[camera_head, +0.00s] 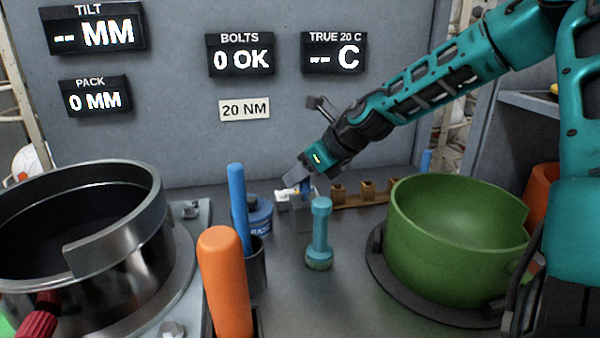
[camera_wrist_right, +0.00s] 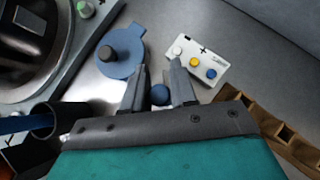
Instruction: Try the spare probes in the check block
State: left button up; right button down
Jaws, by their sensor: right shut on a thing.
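My right gripper (camera_head: 303,184) reaches down at the back middle of the bench. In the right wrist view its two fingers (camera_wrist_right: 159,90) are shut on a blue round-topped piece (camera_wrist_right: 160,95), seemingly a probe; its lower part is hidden. Just beyond the fingertips lies a small white block (camera_wrist_right: 208,50) with a plus mark and small lettering I cannot read surely. Three round tops stand on it: white (camera_wrist_right: 177,51), yellow (camera_wrist_right: 194,62) and blue (camera_wrist_right: 211,73). The white block also shows beside the gripper in the head view (camera_head: 282,197). My left gripper is not in view.
A brown rack (camera_head: 362,200) with upright blocks stands right of the gripper. A blue round piece with a knob (camera_wrist_right: 121,53) is left of it. A teal dumbbell-shaped tool (camera_head: 320,235), a dark cup with a blue rod (camera_head: 237,200), a green pot (camera_head: 450,235) and a metal ring (camera_head: 120,255) stand nearer.

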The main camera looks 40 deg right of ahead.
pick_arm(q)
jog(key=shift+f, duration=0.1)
pick_arm(e)
jog(key=shift+f, duration=0.1)
jog(key=shift+f+b, duration=0.65)
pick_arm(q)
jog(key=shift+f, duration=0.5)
pick_arm(e)
jog(key=c, duration=0.8)
grip_release()
jog(key=shift+s+r, duration=0.15)
jog(key=shift+r, duration=0.3)
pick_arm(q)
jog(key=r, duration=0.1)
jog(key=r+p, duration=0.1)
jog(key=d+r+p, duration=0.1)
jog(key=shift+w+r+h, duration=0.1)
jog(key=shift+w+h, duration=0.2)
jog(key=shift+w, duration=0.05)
pick_arm(e)
jog(key=v, duration=1.2)
jog(key=shift+s, duration=0.15)
jog(key=shift+f, duration=0.1)
